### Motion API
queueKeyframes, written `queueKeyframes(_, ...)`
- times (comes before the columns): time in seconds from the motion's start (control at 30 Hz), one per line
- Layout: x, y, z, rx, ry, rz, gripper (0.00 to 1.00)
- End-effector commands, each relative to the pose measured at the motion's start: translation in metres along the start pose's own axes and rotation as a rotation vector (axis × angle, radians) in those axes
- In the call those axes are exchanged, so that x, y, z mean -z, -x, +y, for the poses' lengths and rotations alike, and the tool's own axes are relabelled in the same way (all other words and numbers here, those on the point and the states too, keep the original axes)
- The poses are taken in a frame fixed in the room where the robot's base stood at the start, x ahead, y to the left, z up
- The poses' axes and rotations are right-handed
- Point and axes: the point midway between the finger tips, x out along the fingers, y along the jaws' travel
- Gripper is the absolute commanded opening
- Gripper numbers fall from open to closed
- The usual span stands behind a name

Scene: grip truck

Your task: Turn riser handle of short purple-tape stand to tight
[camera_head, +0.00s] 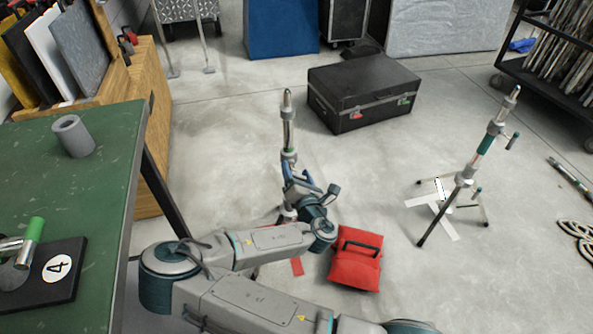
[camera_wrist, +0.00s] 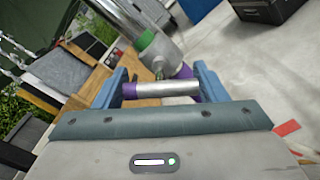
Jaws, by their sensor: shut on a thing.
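A short silver stand (camera_head: 288,118) rises upright in the middle of the head view. The wrist view shows its silver tube (camera_wrist: 125,18) with a green band (camera_wrist: 146,39) and a purple collar (camera_wrist: 186,73). The riser handle (camera_wrist: 168,88), a silver bar with a purple end, lies crosswise between the blue fingers of my gripper (camera_wrist: 160,82). My gripper is shut on this handle. In the head view my gripper (camera_head: 293,175) is at the stand, and my wrist hides the handle and most of the stand's lower part.
A red sandbag (camera_head: 355,262) lies right of the stand's base. A black case (camera_head: 362,92) sits behind it. Another stand (camera_head: 485,147) with a green band stands at right, legs spread. A green-topped table (camera_head: 110,130) is at left.

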Motion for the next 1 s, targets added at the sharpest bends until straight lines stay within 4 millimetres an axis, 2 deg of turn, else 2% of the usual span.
queueKeyframes(0.6, 0.0001, -0.0001, -0.003, -0.001, -0.543, -0.002, 0.43)
queueKeyframes(1.0, 0.0012, 0.0, -0.0044, -0.001, -0.704, -0.001, 0.43)
